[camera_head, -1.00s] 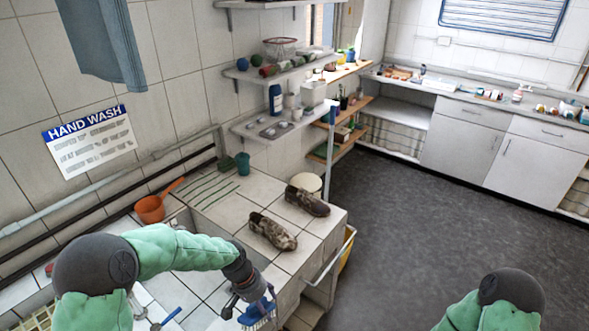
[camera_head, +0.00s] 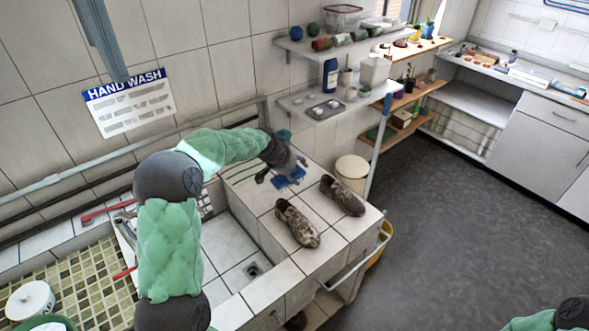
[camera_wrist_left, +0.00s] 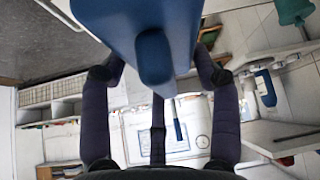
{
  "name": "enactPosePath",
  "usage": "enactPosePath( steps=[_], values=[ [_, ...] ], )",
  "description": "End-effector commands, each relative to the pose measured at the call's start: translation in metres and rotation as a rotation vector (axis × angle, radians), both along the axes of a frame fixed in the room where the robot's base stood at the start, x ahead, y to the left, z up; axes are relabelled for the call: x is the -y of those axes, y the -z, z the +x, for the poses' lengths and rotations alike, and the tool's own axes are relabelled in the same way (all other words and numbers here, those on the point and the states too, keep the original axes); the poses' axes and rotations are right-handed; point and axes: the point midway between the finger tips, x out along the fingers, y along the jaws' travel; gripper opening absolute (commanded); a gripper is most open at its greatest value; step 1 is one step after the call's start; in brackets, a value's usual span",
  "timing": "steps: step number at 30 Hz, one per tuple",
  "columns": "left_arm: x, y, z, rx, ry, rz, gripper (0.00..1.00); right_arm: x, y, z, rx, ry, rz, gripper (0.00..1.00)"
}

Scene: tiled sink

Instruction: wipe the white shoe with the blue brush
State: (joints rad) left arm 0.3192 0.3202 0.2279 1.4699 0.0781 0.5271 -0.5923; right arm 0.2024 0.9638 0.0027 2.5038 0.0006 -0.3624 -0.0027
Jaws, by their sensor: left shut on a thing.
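My left gripper (camera_head: 283,168) is shut on the blue brush (camera_head: 291,179) and holds it over the tiled counter, behind and left of the shoes. In the left wrist view, the blue brush (camera_wrist_left: 150,30) fills the top middle between the dark fingers. A mottled brown-and-pale shoe (camera_head: 297,223) lies on the counter near the sink. A browner shoe (camera_head: 342,195) lies to its right. Neither looks plain white. The brush is apart from both shoes; its exact height over the tiles is hard to tell. My right gripper is out of view.
The sink basin (camera_head: 228,245) is left of the shoes. A green cup (camera_head: 284,135) stands at the wall behind my left gripper. A shelf (camera_head: 318,100) hangs above the counter's back. A white round bin (camera_head: 352,170) and a rail (camera_head: 358,258) border the counter's right side.

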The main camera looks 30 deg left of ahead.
Motion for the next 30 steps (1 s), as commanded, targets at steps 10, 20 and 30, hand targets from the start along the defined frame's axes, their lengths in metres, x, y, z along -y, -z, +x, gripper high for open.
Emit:
enactPosePath(
  steps=[10,20,30],
  values=[
    [-0.004,0.015,0.002,0.007,0.001,0.002,0.10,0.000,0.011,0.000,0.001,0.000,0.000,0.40],
    [-0.003,0.045,0.002,0.009,0.000,0.003,0.09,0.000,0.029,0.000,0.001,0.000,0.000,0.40],
    [-0.003,0.047,0.002,0.008,-0.001,0.002,0.09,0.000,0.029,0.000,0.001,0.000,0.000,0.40]
  ],
)
